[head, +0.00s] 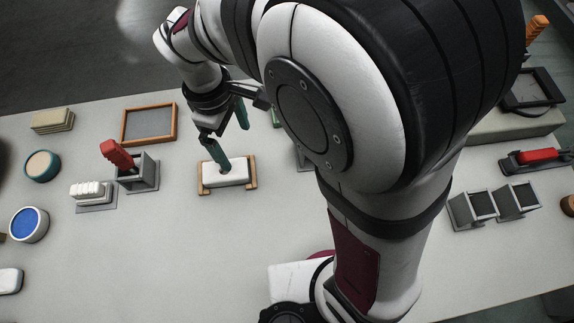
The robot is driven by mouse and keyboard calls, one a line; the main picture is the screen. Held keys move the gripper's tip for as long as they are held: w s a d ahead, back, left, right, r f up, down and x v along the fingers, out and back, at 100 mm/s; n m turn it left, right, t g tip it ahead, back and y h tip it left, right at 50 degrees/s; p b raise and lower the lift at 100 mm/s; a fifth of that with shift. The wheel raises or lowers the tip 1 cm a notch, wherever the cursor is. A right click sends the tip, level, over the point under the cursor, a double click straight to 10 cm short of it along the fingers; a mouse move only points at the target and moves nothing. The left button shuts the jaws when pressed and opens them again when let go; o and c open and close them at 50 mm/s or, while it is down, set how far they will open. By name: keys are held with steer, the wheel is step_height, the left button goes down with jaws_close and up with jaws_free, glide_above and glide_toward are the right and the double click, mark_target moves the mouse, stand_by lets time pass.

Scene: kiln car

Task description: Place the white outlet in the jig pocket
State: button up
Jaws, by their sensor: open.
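A white block, seemingly the white outlet (232,176), lies between two wooden end brackets, seemingly the jig (251,172), left of the middle of the table. My gripper (235,148) is above it, with its green fingers spread wide apart. The nearer finger overlaps the top of the white block in the picture; I cannot tell whether it touches. The farther finger is clear of the block, behind it. The pocket floor is hidden under the block.
A grey box with a red-handled tool (117,154), a ribbed white piece on a grey base (92,190) and a wooden-framed tray (150,107) stand to the left. My arm covers the middle. Two grey boxes (472,211) stand right. The front-left table is mostly clear.

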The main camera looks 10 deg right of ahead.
steer(key=s+d+r+m+y, duration=0.1)
steer(key=s+d+r+m, duration=0.1)
steer(key=s+d+m, duration=0.4)
steer(key=s+d+r+m+y, duration=0.1)
steer(key=s+d+r+m, duration=0.1)
steer(key=s+d+m, duration=0.3)
steer(key=s+m, duration=0.4)
steer(key=m, duration=0.3)
steer(key=shift+s+d+r+y, duration=0.2)
steer(key=shift+d+r+y, duration=0.1)
steer(key=shift+d+r, duration=0.1)
